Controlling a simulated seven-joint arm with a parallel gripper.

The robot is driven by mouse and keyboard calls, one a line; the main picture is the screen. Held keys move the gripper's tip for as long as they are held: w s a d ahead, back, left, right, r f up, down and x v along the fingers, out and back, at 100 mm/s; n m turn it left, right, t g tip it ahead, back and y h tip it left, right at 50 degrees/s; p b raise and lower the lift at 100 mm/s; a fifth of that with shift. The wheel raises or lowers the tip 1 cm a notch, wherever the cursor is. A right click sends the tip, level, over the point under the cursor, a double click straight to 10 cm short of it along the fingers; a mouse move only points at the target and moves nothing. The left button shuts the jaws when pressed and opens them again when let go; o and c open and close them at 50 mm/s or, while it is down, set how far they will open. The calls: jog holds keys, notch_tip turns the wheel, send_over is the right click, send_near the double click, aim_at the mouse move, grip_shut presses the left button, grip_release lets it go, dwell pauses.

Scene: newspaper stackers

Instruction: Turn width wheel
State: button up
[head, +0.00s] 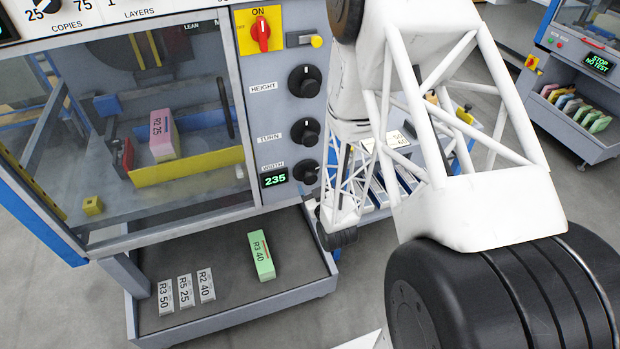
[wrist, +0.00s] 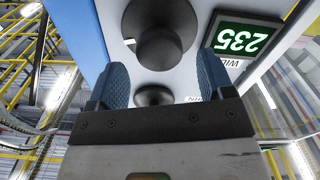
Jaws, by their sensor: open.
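The width wheel (head: 306,173) is a round black knob at the bottom of the grey control panel. I see no finger pressed on the wheel, but depth is hard to judge. The fingers cannot be made out in the head view.
The turn knob (head: 305,132) and height knob (head: 305,81) sit above the wheel. A red switch (head: 262,33) on yellow reads ON. The tray (head: 225,300) below holds a green bundle (head: 261,256) and grey labelled blocks (head: 186,292). My white arm covers the panel's right.

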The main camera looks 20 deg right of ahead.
aim_at(311, 180)
jog(key=shift+w, duration=1.8)
jog(key=c, duration=0.9)
jog(key=shift+m, duration=0.4)
